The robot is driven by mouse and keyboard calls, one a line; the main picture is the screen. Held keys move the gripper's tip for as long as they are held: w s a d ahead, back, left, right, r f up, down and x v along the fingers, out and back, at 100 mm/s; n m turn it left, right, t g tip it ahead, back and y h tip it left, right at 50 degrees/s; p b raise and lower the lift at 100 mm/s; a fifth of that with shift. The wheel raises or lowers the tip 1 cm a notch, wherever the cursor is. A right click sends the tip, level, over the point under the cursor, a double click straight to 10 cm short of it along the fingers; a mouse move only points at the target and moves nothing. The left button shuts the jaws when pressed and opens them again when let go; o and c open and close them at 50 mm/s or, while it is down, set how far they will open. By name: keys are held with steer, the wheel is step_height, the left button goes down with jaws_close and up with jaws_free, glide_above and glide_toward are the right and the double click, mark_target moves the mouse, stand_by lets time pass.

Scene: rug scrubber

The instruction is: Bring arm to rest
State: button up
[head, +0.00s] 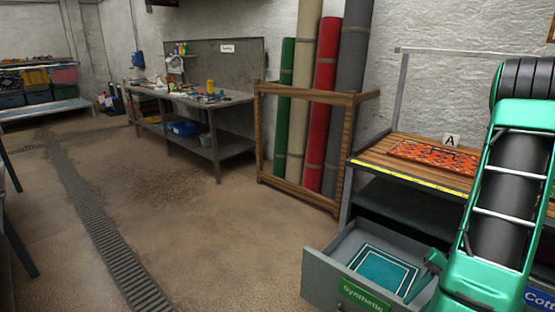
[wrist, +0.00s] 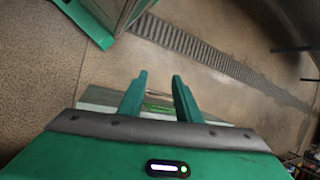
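My gripper (wrist: 159,80) shows in the wrist view with its two teal fingers apart and nothing held between them. A grey drawer edge (wrist: 100,97) with a green label lies beyond the fingers. In the head view my teal arm fills the right side and hides most of the gripper. A teal finger-like part (head: 434,263) shows by the right side of the open drawer (head: 318,274); I cannot tell whether it touches. The drawer has a green "Synthetic" label (head: 365,298), and a teal rug with white border lines (head: 378,268) lies flat inside.
A wooden-topped bench (head: 375,158) above the drawer holds an orange patterned rug (head: 432,156) and an "A" sign (head: 451,141). A wooden rack (head: 262,150) of rolled rugs and a cluttered workbench (head: 235,98) stand behind. Open floor with a drain grate (head: 95,220) is at left.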

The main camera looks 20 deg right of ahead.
steer(key=a+r+n+g+h, duration=0.1)
steer(key=a+r+h, duration=0.1)
steer(key=a+r, duration=0.35)
steer(key=a+r+n+g+h, duration=0.1)
steer(key=a+r+h, duration=0.1)
steer(key=r, duration=0.7)
steer(key=s+a+r+n+h, duration=0.1)
steer(key=s+a+r, duration=0.4)
steer(key=a+r, duration=0.2)
steer(key=shift+s+r+t+h, duration=0.25)
steer(key=shift+s+t+h, duration=0.1)
steer(key=shift+t+h, duration=0.05)
steer(key=shift+w+f, duration=0.25)
steer(key=shift+w, duration=0.35)
